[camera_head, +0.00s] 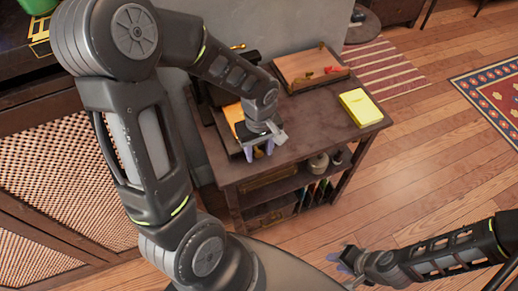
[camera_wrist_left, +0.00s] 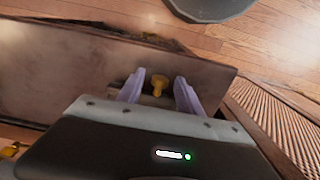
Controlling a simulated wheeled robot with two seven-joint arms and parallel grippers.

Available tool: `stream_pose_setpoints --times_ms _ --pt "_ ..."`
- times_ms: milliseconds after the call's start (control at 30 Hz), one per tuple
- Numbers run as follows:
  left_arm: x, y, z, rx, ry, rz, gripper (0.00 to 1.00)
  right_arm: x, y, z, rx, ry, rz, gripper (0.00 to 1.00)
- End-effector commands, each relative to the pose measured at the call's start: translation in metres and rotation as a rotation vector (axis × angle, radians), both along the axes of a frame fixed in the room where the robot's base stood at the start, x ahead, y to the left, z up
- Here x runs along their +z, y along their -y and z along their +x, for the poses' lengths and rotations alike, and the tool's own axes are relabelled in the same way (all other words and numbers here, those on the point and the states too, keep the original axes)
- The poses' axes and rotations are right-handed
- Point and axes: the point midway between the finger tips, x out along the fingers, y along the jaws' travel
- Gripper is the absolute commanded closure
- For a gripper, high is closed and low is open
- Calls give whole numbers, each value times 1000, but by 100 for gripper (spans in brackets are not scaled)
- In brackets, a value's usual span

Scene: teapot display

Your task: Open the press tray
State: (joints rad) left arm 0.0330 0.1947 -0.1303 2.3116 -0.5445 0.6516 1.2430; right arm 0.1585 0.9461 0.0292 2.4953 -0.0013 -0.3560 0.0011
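My left gripper (camera_head: 258,149) points down at the near left part of the dark wooden table, in front of the press, which shows as a black and orange item (camera_head: 236,118) and is partly hidden by my arm. In the left wrist view my left gripper (camera_wrist_left: 159,92) is open. A brass knob (camera_wrist_left: 159,83) stands between its two purple fingers, with a gap on each side. I cannot tell which part the knob is fixed to, and no separate tray can be made out. My right gripper (camera_head: 347,260) is low at the right, away from the table; its finger gap is unclear.
On the table (camera_head: 305,138) are a yellow book (camera_head: 361,107) and a wooden board or box (camera_head: 310,68) with small items on top. Jars (camera_head: 318,163) and books stand on the shelf below. A lattice-front cabinet (camera_head: 50,170) is at the left.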

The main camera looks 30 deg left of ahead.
Motion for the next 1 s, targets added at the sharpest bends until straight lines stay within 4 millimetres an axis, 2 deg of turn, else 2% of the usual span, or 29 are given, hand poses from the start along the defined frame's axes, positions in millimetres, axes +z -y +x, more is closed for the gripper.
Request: stream_pose_setpoints --times_ms 367,800,1000 --pt "6 0 1 0 2 1 57 0 0 0 0 0 0 68" --pt "70 0 1 -1 3 1 57 2 0 0 0 0 0 68" --pt "78 0 0 0 -1 0 57 2 0 0 0 0 0 68"
